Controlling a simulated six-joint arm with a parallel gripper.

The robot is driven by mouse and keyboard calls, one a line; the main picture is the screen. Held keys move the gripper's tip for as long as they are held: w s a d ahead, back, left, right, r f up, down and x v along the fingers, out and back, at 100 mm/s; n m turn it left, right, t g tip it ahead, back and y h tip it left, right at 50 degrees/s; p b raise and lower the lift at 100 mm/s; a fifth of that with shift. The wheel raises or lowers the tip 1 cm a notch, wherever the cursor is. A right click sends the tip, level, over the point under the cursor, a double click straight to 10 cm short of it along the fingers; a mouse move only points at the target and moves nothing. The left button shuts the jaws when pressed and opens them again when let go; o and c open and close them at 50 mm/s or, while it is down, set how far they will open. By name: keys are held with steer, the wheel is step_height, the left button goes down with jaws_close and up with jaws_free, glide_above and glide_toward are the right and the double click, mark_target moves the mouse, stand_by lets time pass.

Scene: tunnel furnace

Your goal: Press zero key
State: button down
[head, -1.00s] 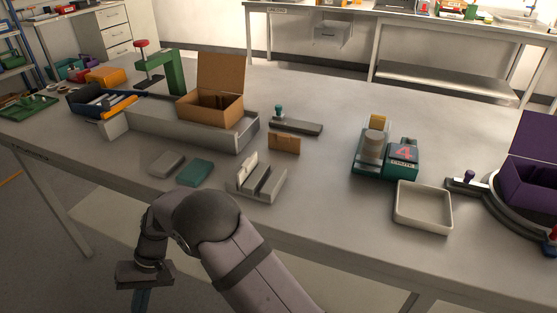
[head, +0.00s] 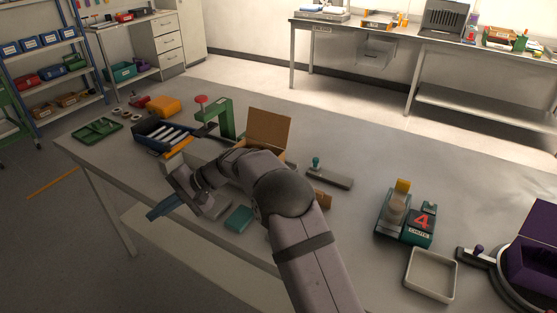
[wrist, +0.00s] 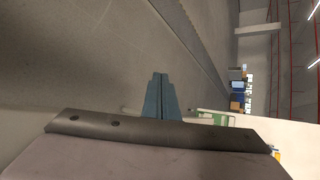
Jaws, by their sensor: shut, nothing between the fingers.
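My gripper (head: 162,208) is shut and empty, its blue fingers pointing down and left off the front left edge of the table. Its closed fingers also show in the wrist view (wrist: 160,98). No key marked zero can be made out. A teal device (head: 392,232) with a pale cylinder and a yellow block on it stands at the right of the table, well away from my gripper. A small teal knob (head: 316,162) stands on a dark bar near the middle.
A green stand with a red top (head: 226,118), a blue bin (head: 160,133) and an open cardboard box (head: 268,128) lie near my arm. A teal pad (head: 238,218) lies in front. An empty tray (head: 430,275) and a purple box (head: 533,245) are at right. My arm hides part of the middle.

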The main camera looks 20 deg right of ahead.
steer(key=w+d+r+m+t+p, duration=0.4)
steer(key=w+d+r+p, duration=0.2)
steer(key=d+r, duration=0.5)
steer(key=w+d+r+m+t+p, duration=0.35)
steer(key=w+d+r+p, duration=0.3)
steer(key=d+r, duration=0.5)
steer(key=s+d+f+m+t+h+p, duration=0.1)
steer(key=s+d+f+m+h+p, duration=0.15)
steer(key=d, duration=0.85)
steer(key=s+d+f+m+t+h+p, duration=0.1)
steer(key=s+d+f+m+h, duration=0.15)
steer(key=d, duration=0.85)
steer(key=s+d+f+m+h+p, duration=0.15)
steer(key=s+d+m, duration=0.25)
steer(key=d, duration=0.7)
steer(key=s+d+f+m+h+p, duration=0.2)
steer(key=s+d+m, duration=0.1)
steer(key=s+d, duration=0.6)
steer(key=s+d+f+m+g+h+p, duration=0.1)
steer(key=s+d+f+m+h+p, duration=0.1)
steer(key=s+d, duration=0.7)
steer(key=shift+s+d+m+h, duration=0.15)
steer(key=shift+s+m+h, duration=0.3)
steer(key=shift+s+h, duration=0.55)
steer(key=shift+s+y, duration=0.2)
steer(key=shift+y, duration=0.05)
